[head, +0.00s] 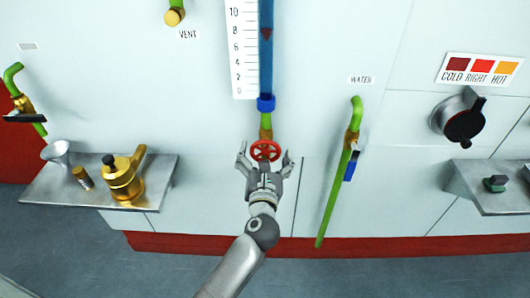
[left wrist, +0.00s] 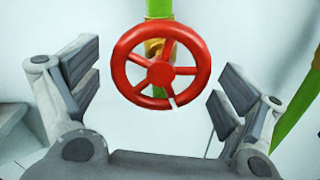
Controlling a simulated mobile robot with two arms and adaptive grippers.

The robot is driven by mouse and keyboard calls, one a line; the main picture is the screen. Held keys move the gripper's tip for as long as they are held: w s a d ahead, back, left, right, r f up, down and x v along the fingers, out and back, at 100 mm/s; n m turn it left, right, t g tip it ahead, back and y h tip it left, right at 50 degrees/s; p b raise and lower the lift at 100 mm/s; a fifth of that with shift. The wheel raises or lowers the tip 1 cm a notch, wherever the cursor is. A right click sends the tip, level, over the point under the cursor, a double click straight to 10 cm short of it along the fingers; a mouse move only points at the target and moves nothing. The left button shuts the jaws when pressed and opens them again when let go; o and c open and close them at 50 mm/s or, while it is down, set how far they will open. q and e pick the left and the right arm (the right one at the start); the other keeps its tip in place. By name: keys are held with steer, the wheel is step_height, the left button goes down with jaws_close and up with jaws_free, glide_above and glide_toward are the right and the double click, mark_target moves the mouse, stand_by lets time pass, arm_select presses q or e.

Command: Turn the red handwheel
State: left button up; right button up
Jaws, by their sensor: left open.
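The red handwheel (head: 265,150) is a spoked wheel on a brass valve below the blue sight tube in the head view. In the left wrist view the handwheel (left wrist: 160,67) faces me, with a small pale mark on its lower rim. My left gripper (head: 265,158) is open just in front of the wheel. In the left wrist view its two fingers (left wrist: 155,95) are spread to the left and right of the wheel, apart from the rim, with nothing between them held. My right gripper is not in view.
A scale (head: 243,50) stands left of the blue tube (head: 266,60). A green water pipe (head: 335,190) with a blue lever runs down at the right. A black dial (head: 464,126) is at far right.

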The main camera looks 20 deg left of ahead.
arm_select(q)
steer(key=shift+w, duration=0.1)
steer(key=shift+c, duration=0.4)
steer(key=c, duration=0.9)
steer(key=shift+c, duration=0.2)
steer(key=shift+r+m+p, duration=0.15)
steer(key=shift+m+p, duration=0.35)
steer(key=shift+p, duration=0.3)
steer(key=m+p, duration=0.4)
steer(key=shift+a+r, duration=0.1)
steer(key=m+p, duration=0.3)
steer(key=shift+m+p, duration=0.55)
steer(key=shift+m, duration=0.25)
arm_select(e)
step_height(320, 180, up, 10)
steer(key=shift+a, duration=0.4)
arm_select(q)
steer(key=shift+f, duration=0.2)
